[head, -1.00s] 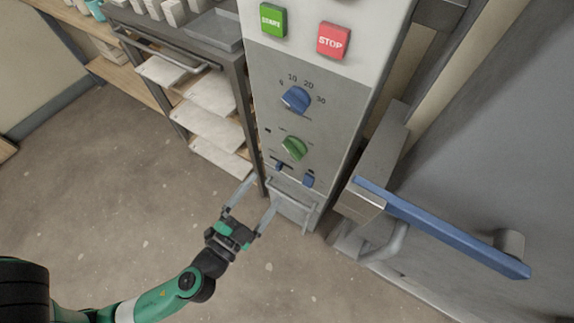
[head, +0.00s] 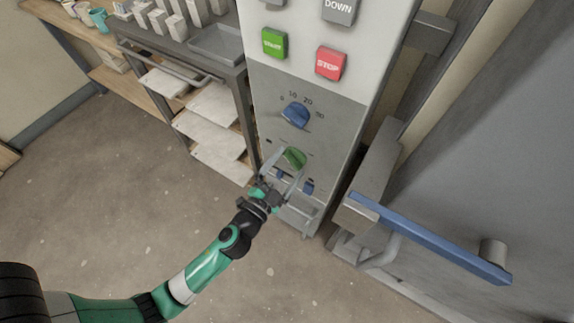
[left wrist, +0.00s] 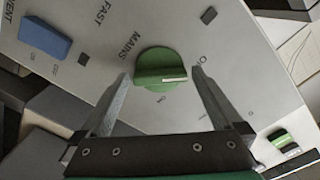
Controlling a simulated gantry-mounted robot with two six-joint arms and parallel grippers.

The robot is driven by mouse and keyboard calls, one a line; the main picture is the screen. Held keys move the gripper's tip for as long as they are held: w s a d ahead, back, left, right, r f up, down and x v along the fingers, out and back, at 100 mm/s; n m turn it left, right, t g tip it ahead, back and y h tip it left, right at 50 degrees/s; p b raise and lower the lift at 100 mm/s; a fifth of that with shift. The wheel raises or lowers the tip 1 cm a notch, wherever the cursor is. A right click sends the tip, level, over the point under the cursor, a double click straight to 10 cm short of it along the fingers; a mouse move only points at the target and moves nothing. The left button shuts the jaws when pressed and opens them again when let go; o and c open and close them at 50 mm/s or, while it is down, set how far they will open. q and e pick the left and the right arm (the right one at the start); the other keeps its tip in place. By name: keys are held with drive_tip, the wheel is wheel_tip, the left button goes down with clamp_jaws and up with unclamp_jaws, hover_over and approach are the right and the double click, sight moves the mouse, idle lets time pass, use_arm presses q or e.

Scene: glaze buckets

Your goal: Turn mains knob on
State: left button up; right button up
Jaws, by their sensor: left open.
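The mains knob is a round green knob (head: 294,158) low on the grey control panel (head: 262,95). In the left wrist view the green knob (left wrist: 161,68) sits beside the word MAINS, and a pale line marks its raised grip. My left gripper (head: 283,160) is open in front of the panel. In the left wrist view its two fingers (left wrist: 161,84) stand on either side of the knob, with gaps between them and it. I cannot tell whether the fingertips touch the panel. My right gripper is not in view.
A blue dial (head: 295,115) sits above the green knob, with a green START button (head: 274,43) and red STOP button (head: 331,63) higher up. A blue switch (left wrist: 45,38) is nearby. A long blue handle (head: 430,238) projects at right. A shelf rack stands left.

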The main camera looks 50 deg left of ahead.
use_arm(q)
drive_tip(key=c, duration=1.1)
drive_tip(key=shift+c, duration=0.2)
drive_tip(key=shift+m, duration=0.4)
drive_tip(key=m, duration=0.3)
drive_tip(key=shift+m+p, duration=0.3)
drive_tip(key=shift+p, duration=0.05)
drive_tip(key=m, duration=0.4)
drive_tip(key=shift+r+m+p, duration=0.1)
drive_tip(key=shift+m+p, duration=0.2)
drive_tip(key=shift+p, duration=0.1)
drive_tip(key=m+p, duration=0.1)
drive_tip(key=m, duration=0.3)
drive_tip(key=shift+m, duration=0.3)
drive_tip(key=m, duration=0.4)
drive_tip(key=shift+p, duration=0.35)
drive_tip(key=shift+m, duration=0.3)
